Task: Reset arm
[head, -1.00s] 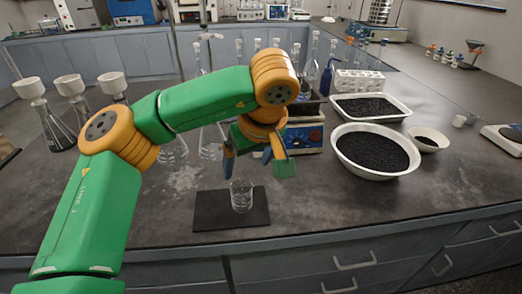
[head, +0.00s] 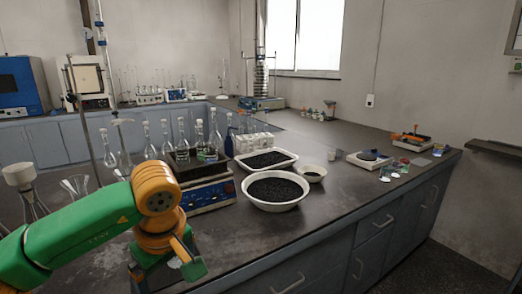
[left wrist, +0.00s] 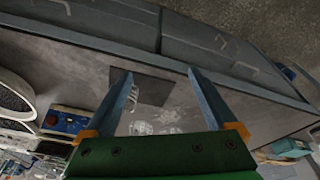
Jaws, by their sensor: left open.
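My left gripper (head: 168,272) is at the lower left of the head view, above the front part of the bench. In the left wrist view its two blue fingers (left wrist: 160,84) are spread apart with nothing between them in their grasp. Beyond the fingers, a dark mat (left wrist: 155,91) lies on the bench with a small clear glass beaker (left wrist: 139,126) at it, apart from the fingers. In the head view my arm and gripper cover most of that area. My right gripper is in neither view.
A white bowl of black granules (head: 275,205), a white tray (head: 245,168) and a small dish (head: 312,178) stand right of the gripper. A blue-panelled device (head: 208,198) and glass flasks (head: 150,150) stand behind it.

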